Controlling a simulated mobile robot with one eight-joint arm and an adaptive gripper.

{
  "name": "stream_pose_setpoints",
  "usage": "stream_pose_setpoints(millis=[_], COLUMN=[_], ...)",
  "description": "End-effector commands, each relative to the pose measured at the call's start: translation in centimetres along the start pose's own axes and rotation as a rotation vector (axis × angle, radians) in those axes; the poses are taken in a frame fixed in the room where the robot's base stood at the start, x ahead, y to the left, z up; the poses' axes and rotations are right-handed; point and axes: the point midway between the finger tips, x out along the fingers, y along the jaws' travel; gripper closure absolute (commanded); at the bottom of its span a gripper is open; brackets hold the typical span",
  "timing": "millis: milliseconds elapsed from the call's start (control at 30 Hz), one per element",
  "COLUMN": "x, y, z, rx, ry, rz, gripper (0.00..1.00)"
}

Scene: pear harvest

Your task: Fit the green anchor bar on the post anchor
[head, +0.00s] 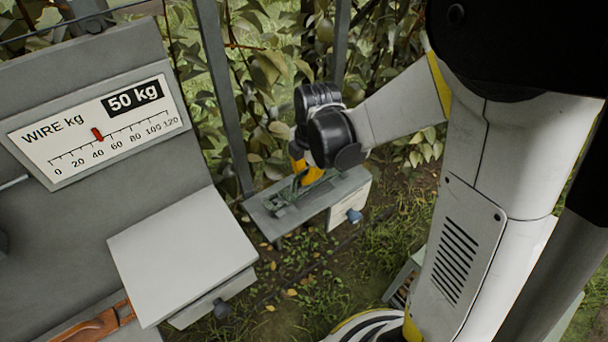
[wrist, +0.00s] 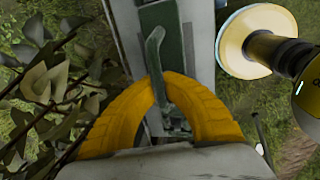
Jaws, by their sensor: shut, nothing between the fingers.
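A green metal piece with a raised, bent lever (wrist: 155,45) lies on a narrow grey shelf in the wrist view. It also shows in the head view as a green piece (head: 284,197) on the shelf (head: 262,212) by the fence. I cannot tell which part of it is the anchor bar and which the post anchor. My gripper (wrist: 160,84) has yellow fingers closed in an arch over the green piece, with nothing held between them. In the head view my gripper (head: 304,172) is just above the shelf; its fingertips are partly hidden. I cannot tell whether the fingers touch the lever.
A pale hinged plate (head: 183,255) and a brown-handled tool (head: 92,328) are at lower left. Fence posts (head: 222,95) and leafy branches stand close behind the shelf.

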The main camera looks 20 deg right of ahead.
Motion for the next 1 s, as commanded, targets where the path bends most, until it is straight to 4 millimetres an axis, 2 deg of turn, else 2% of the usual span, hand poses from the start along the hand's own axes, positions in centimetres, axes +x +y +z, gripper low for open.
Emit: stream_pose_setpoints(millis=[600, 633, 700, 733, 1000], x=[0.79, 0.76, 0.73, 0.73, 0.69], y=[-0.12, -0.12, -0.11, -0.11, -0.12], z=[0.00, 0.00, 0.00, 0.00, 0.00], rx=[0.000, 0.000, 0.000, 0.000, 0.000], ry=[0.000, 0.000, 0.000, 0.000, 0.000], rz=[0.000, 0.000, 0.000, 0.000, 0.000], gripper=[1.00, 0.95, 0.74, 0.69, 0.69])
